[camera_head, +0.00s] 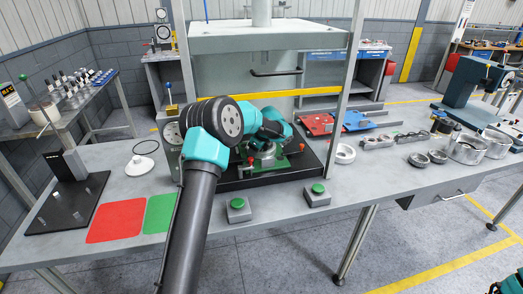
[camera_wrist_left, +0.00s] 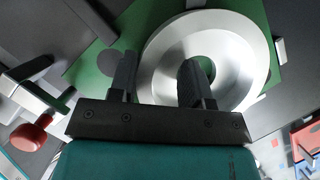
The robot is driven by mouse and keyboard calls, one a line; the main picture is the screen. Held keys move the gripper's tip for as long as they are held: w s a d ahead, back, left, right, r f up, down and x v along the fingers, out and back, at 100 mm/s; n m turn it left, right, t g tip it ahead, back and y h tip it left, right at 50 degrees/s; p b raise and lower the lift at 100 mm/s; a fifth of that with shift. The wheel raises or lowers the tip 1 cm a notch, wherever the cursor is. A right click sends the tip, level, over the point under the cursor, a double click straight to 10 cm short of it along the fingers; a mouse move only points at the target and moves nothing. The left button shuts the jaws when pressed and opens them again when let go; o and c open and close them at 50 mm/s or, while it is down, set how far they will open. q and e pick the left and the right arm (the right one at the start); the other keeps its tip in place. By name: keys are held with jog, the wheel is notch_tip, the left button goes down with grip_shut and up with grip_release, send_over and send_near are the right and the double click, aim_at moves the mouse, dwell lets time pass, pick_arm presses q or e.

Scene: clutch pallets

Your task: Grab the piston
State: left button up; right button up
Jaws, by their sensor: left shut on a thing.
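The piston appears as a round silver metal part with a central hole (camera_wrist_left: 248,50) in the left wrist view, lying over a green plate (camera_wrist_left: 92,72). My left gripper (camera_wrist_left: 157,72) is shut on its wall, one finger at the hole and the other beyond the outer edge. In the head view the left arm reaches over the bench to the green fixture (camera_head: 283,164) under the press. The silver part there is mostly hidden by the arm. My right gripper is not in view.
Red-handled clamps (camera_wrist_left: 28,137) sit close beside the green plate. Press posts (camera_head: 345,95) flank the fixture. Two green-button boxes (camera_head: 238,209) (camera_head: 317,194) stand in front. Red (camera_head: 115,221) and green (camera_head: 160,213) mats lie left; metal rings (camera_head: 419,160) lie right.

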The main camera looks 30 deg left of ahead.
pick_arm(q)
jog(key=c, duration=0.6)
jog(key=shift+r, duration=0.15)
jog(key=shift+r, duration=0.55)
notch_tip(320, 180, up, 2)
jog(key=shift+r, duration=0.1)
jog(key=d, duration=1.2)
jog(key=s+d, duration=0.1)
jog(key=d, duration=0.5)
jog(key=shift+d, duration=0.1)
grip_shut()
